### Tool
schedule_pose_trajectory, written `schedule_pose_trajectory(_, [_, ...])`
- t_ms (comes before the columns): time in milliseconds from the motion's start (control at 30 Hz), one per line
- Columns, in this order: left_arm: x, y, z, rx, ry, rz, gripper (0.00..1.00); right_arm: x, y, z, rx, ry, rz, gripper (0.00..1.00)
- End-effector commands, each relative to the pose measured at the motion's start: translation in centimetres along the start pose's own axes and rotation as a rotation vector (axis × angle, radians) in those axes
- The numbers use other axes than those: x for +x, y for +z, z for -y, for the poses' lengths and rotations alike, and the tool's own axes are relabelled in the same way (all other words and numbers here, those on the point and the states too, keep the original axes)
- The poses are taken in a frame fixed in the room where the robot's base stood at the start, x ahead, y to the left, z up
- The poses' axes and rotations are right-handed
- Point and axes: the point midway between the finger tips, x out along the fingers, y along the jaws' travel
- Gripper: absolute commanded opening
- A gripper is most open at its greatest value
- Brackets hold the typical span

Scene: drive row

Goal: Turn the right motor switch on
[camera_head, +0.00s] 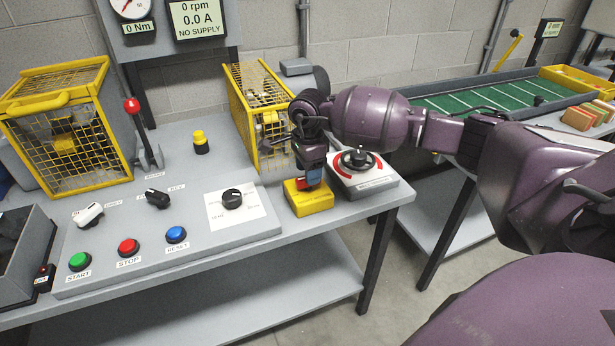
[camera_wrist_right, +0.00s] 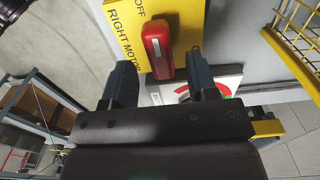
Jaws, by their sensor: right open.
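The right motor switch is a yellow box (camera_head: 311,206) at the right front of the grey bench. In the right wrist view its yellow face (camera_wrist_right: 125,18) reads RIGHT MOTOR and OFF. Its red handle (camera_wrist_right: 158,48) stands out from the face, one end near the word OFF. My right gripper (camera_head: 308,181) is directly over the box, pointing down. In the right wrist view the right gripper (camera_wrist_right: 163,62) is open, its two fingers apart with the red handle between or just beyond their tips. Contact cannot be told. My left gripper is not in view.
A white-topped box with a black knob and red arc (camera_head: 362,172) stands right beside the switch. A yellow cage (camera_head: 257,110) is behind it. A control panel with a black dial (camera_head: 232,198) and several push buttons is to the left. The bench's front edge is close.

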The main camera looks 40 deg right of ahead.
Motion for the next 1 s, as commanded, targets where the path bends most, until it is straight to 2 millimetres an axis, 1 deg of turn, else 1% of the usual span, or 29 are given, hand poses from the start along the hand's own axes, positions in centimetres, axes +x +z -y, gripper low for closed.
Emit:
schedule_pose_trajectory(33, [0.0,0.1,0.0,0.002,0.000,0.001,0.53,0.8,0.0,0.0,0.001,0.003,0.001,0.53])
schedule_pose_trajectory(200, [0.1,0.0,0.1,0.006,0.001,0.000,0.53,2.0,0.0,0.0,0.001,0.001,0.001,0.53])
schedule_pose_trajectory(567, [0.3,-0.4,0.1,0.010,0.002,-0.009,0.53,2.3,0.0,0.0,0.000,0.000,0.001,0.53])
schedule_pose_trajectory(900, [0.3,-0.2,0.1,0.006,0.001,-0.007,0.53,2.3,0.0,0.0,0.000,0.000,0.001,0.04])
schedule_pose_trajectory(1000, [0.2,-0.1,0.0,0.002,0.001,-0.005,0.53,2.3,0.0,0.0,0.003,0.000,0.001,0.04])
